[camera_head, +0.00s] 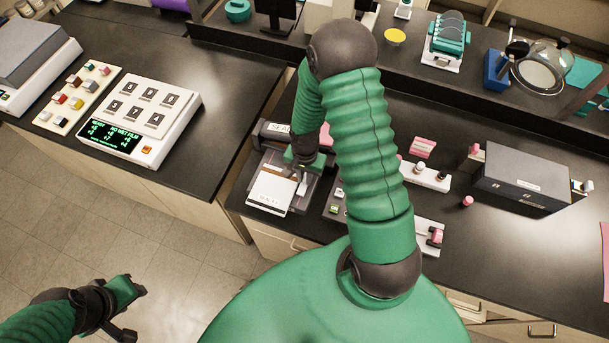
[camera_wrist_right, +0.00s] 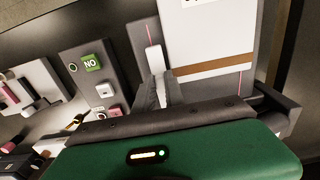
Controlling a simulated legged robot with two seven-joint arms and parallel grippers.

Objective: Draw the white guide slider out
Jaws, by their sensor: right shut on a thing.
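My right gripper (camera_head: 300,172) is over the grey device with the white labelled plate (camera_head: 271,191). In the right wrist view its dark fingers (camera_wrist_right: 165,92) are shut on a narrow white piece (camera_wrist_right: 154,60), which looks like the white guide slider. This piece lies along the grey body, left of the large white plate (camera_wrist_right: 208,35) with a brown band. The grip itself is partly hidden by the gripper's housing. My left gripper (camera_head: 132,306) is open and empty above the floor, away from the benches.
A grey box (camera_head: 522,178) stands on the right bench. A grey panel with a green "NO" sign (camera_wrist_right: 91,63) is close left of my right fingers. My right arm hides part of the bench.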

